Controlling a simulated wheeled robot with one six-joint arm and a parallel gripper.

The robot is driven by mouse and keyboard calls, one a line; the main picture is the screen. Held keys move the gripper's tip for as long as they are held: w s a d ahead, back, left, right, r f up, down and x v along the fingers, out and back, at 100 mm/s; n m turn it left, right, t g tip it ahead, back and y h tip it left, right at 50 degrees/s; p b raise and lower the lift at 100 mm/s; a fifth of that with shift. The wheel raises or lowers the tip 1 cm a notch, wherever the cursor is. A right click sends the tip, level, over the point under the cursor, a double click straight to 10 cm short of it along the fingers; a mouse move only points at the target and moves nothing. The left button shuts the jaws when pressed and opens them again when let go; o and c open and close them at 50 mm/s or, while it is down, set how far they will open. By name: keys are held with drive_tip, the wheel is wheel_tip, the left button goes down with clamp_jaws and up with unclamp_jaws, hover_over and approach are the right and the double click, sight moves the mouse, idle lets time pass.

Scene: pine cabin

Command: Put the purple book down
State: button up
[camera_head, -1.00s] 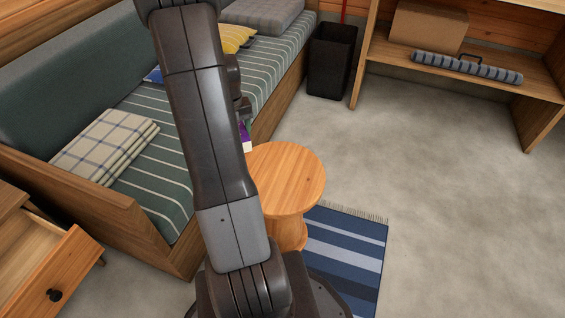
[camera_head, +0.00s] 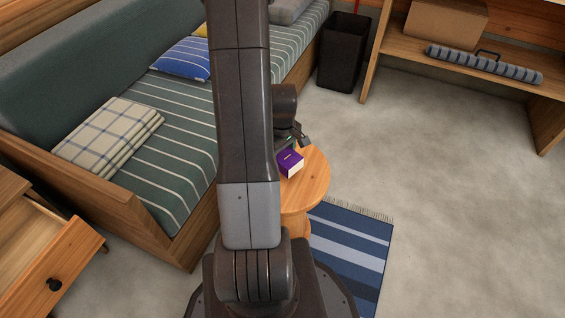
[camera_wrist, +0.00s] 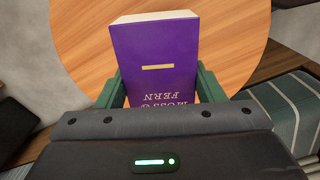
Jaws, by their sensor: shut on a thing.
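The purple book (camera_wrist: 155,62) is held between the two green fingers of my gripper (camera_wrist: 162,88) in the wrist view. Its cover shows upside-down pale lettering and its page edge faces away from the gripper. In the head view the purple book (camera_head: 290,162) is over the round wooden table (camera_head: 312,185), just right of my arm. My gripper (camera_head: 291,149) is partly hidden there. The round table (camera_wrist: 85,35) fills the background behind the book in the wrist view. I cannot tell whether the book touches the tabletop.
A daybed with a striped mattress (camera_head: 185,120), a folded plaid blanket (camera_head: 108,138) and a blue pillow (camera_head: 184,60) is on the left. An open drawer (camera_head: 60,262) juts out at lower left. A striped rug (camera_head: 350,245) lies by the table; the floor (camera_head: 440,180) at right is clear.

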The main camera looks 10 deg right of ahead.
sight(283, 161)
drive_tip(key=shift+f+b, duration=0.55)
drive_tip(key=shift+f, duration=1.2)
drive_tip(key=shift+f, duration=0.25)
drive_tip(key=o, duration=1.1)
drive_tip(key=shift+r, duration=0.1)
wheel_tip(283, 161, up, 12)
drive_tip(key=p, duration=0.3)
drive_tip(key=shift+r+p, duration=0.2)
drive_tip(key=shift+p, duration=0.15)
